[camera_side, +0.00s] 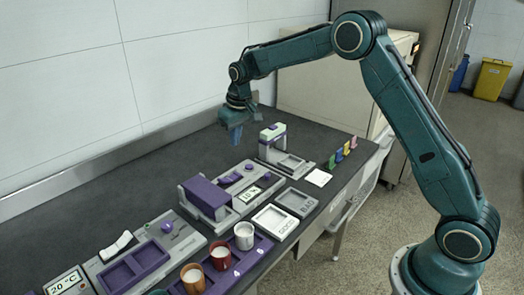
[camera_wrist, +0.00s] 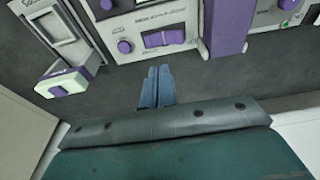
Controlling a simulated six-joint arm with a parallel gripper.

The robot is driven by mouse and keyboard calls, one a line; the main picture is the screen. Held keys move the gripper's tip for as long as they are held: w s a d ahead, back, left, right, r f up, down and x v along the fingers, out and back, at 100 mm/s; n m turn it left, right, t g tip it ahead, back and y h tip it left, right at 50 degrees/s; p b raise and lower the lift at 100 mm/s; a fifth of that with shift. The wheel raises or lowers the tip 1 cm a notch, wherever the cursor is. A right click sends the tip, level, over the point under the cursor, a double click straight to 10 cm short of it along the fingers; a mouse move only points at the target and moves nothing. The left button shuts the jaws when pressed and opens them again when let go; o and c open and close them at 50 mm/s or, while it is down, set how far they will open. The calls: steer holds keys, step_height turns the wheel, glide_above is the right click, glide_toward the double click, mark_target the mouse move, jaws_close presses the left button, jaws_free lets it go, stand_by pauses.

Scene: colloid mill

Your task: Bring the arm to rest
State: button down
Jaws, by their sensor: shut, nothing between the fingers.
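My gripper (camera_side: 232,130) hangs pointing down from my teal arm, above the back part of the dark bench (camera_side: 100,200). In the wrist view its two blue-grey fingers (camera_wrist: 157,84) lie side by side, shut with nothing between them. It is apart from the devices and stands behind the grey and purple machine with a dial (camera_side: 238,180). The arm is raised and bent, reaching from its base at the lower right.
A small press-like device (camera_side: 272,140) stands right of my gripper. Several cups, including a white one (camera_side: 244,236), stand on a purple tray at the front. Two square trays, one white (camera_side: 275,221), lie near the bench edge. A wall (camera_side: 60,90) runs behind.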

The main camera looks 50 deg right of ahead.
steer(key=s+a+r+t, duration=0.2)
steer(key=s+r, duration=1.4)
steer(key=s, duration=0.3)
steer(key=s+a+f+t, duration=0.1)
steer(key=s+f, duration=0.1)
steer(key=s, duration=1.9)
steer(key=shift+s+a, duration=0.2)
steer(key=shift+s, duration=0.05)
